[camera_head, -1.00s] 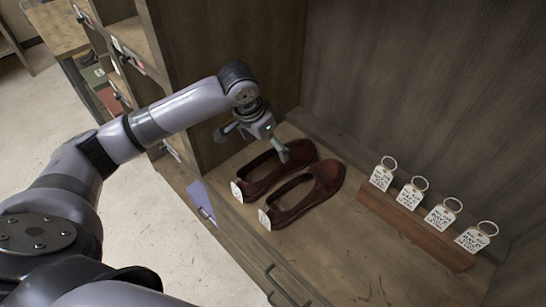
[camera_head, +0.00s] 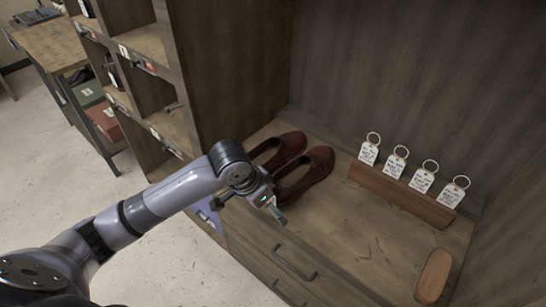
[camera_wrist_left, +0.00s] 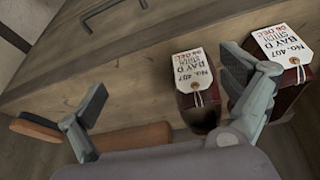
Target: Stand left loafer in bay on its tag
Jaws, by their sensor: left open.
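Two dark red loafers stand side by side on the wooden counter, the farther-left one (camera_head: 287,147) and the one to its right (camera_head: 312,178). Their toes point to the back; my arm hides the heels in the head view. In the left wrist view each heel carries a white tag, one at the middle (camera_wrist_left: 195,72) and one at the right (camera_wrist_left: 284,45), both reading No. 407, BAY D. My left gripper (camera_head: 252,205) is open and empty at the heel side. In its wrist view one finger lies across the right-hand loafer; contact is unclear. My right gripper is out of view.
A wooden rail (camera_head: 402,193) at the back holds several ringed tags. A brown oblong block (camera_head: 433,277) lies at the right. Counter between them is clear. Drawers with a handle (camera_head: 294,263) are below. A shelf unit with open compartments (camera_head: 140,42) stands left.

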